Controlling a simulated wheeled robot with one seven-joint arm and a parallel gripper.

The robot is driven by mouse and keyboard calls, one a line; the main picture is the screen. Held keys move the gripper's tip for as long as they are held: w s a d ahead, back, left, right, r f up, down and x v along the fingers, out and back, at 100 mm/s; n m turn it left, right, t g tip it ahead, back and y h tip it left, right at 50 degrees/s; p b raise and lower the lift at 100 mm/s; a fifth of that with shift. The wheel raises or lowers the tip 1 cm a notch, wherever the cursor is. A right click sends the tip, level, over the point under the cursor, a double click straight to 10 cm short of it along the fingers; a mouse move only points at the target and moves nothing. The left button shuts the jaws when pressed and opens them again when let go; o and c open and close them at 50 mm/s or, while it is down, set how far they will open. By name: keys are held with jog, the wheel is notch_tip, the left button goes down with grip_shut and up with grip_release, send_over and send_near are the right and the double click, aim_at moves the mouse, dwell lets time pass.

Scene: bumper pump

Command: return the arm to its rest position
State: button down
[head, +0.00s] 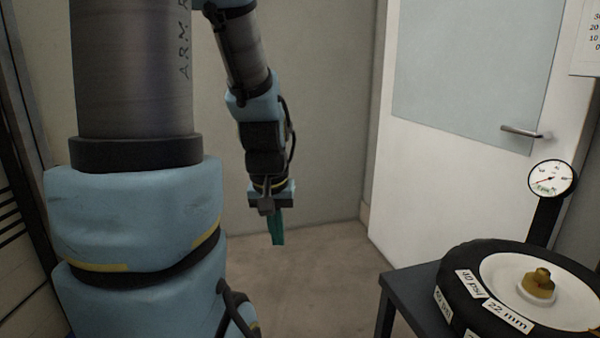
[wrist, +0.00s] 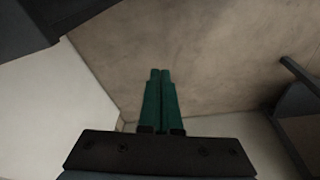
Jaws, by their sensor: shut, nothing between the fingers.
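My gripper (head: 277,238) hangs at the end of my blue and grey arm, left of the middle in the head view, pointing down with bare floor below it. In the wrist view my gripper (wrist: 160,73) shows its two green fingers side by side and closed together. Nothing is held between them. My arm is bent, with its upper part cut off by the top edge of the head view.
A black tire (head: 455,265) with a white hub lies on a dark table (head: 398,283) at the lower right. A round gauge (head: 552,179) stands behind it. A white door (head: 425,185) with a handle is at the back right. The floor (head: 320,275) between is clear.

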jog(key=s+a+f, duration=0.2)
jog(key=s, duration=0.1)
notch_tip(320, 180, up, 13)
jog(key=p, duration=1.2)
jog(key=shift+w+f+g, duration=0.15)
jog(key=shift+w+g, duration=0.05)
jog(key=shift+g, duration=0.1)
